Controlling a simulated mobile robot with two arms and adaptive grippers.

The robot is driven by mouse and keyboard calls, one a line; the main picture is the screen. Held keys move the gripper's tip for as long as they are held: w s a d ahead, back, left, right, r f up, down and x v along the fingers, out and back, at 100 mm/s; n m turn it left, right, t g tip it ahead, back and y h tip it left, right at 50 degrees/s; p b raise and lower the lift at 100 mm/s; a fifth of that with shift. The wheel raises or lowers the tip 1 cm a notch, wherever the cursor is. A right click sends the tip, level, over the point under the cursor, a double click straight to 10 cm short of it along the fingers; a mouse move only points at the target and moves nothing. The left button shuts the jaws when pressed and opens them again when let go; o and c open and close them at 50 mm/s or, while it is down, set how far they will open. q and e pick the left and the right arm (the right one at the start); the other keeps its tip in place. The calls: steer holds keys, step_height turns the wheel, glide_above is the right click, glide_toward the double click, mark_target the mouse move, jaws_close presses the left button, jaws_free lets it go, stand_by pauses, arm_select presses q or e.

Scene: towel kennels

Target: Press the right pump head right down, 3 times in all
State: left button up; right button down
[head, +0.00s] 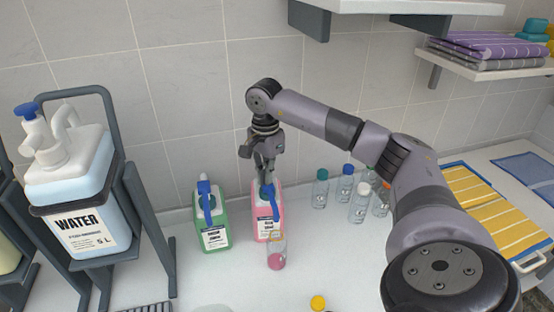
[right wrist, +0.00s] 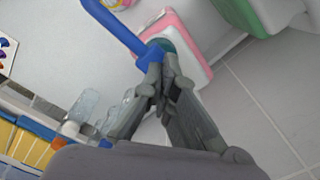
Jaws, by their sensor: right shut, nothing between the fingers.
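The right pump bottle is pink (head: 262,226) with a blue pump head (head: 268,193), standing on the white counter against the wall. In the right wrist view its blue spout (right wrist: 122,27) runs to the upper left from the pink bottle (right wrist: 192,42). My right gripper (head: 265,177) is shut and empty, pointing down right above the pump head. In the right wrist view its fingertips (right wrist: 155,78) overlap the pump head; whether they touch it I cannot tell. A small clear bottle (head: 277,245) with pink liquid stands under the spout. My left gripper is not in view.
A green pump bottle (head: 214,236) with a blue pump stands just left of the pink one. Several small capped bottles (head: 342,188) stand to the right. A water canister (head: 84,205) sits in a dark stand at left. A yellow cap (head: 318,301) lies in front.

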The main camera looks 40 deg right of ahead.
steer(key=shift+r+p, duration=2.05)
steer(key=shift+r, duration=0.55)
steer(key=shift+f, duration=0.1)
steer(key=shift+f+b, duration=1.75)
steer(key=shift+f, duration=0.85)
steer(key=shift+r, duration=0.1)
steer(key=shift+r+p, duration=2.05)
steer(key=shift+r, duration=0.55)
